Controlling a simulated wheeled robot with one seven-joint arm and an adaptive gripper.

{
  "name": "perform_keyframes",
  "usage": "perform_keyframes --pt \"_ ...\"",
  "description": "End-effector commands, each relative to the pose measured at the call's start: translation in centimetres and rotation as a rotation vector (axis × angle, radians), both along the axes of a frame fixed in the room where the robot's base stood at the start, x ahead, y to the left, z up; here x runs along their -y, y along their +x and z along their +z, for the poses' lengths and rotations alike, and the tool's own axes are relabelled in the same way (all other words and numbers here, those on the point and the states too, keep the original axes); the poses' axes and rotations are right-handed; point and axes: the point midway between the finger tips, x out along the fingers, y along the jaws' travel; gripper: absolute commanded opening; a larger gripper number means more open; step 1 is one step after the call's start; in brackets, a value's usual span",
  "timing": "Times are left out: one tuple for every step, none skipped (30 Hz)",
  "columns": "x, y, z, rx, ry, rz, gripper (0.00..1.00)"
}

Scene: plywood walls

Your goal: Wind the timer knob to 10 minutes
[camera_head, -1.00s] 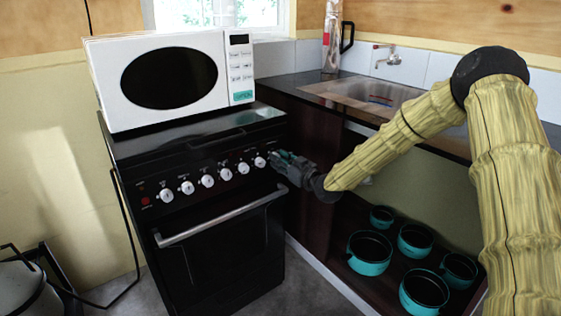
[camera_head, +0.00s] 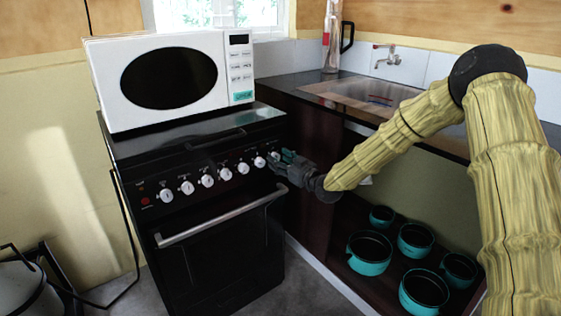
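The black stove (camera_head: 222,232) has a row of several white knobs on its front panel. Which of them is the timer knob cannot be read from here. The rightmost knob (camera_head: 275,156) shows at the tip of my gripper (camera_head: 280,162). My gripper reaches in from the right, with its fingers at or very close to this knob. The fingers are small and dark in this view, so their opening and any contact with the knob cannot be made out. The neighbouring knob (camera_head: 259,162) is fully visible and clear of the gripper.
A white microwave (camera_head: 170,80) stands on the stove. The oven door handle (camera_head: 222,216) juts out below the knobs. The sink counter (camera_head: 320,98) is to the right, above an open shelf with several teal pots (camera_head: 370,253). A large pot (camera_head: 25,288) is at the lower left.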

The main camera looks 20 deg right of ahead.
Motion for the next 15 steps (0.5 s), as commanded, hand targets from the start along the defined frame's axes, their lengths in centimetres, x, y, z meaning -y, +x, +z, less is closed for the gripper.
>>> perform_keyframes --pt "0.0 0.0 0.0 0.0 0.0 0.0 0.5" --pt "0.0 0.0 0.0 0.0 0.0 0.001 0.5" --pt "-0.1 0.0 0.0 0.0 0.0 0.001 0.5" --pt "-0.1 0.0 0.0 0.0 0.0 0.001 0.5" --pt "-0.1 0.0 0.0 0.0 0.0 0.001 0.5" --pt "-0.1 0.0 0.0 0.0 0.0 0.001 0.5" --pt "-0.1 0.0 0.0 0.0 0.0 0.001 0.5" --pt "-0.1 0.0 0.0 0.0 0.0 0.001 0.5" --pt "0.0 -0.1 0.0 0.0 0.0 0.001 0.5" --pt "0.0 -0.3 0.0 0.0 0.0 0.001 0.5" --pt "0.1 -0.4 0.0 0.0 0.0 0.001 0.5" --pt "0.3 -0.7 0.0 0.001 0.0 0.001 0.5" --pt "0.4 -1.0 0.1 0.001 0.0 0.001 0.5" --pt "0.5 -1.4 0.1 0.0 0.001 0.001 0.5" --pt "0.8 -1.9 0.1 0.001 0.001 0.0 0.5"
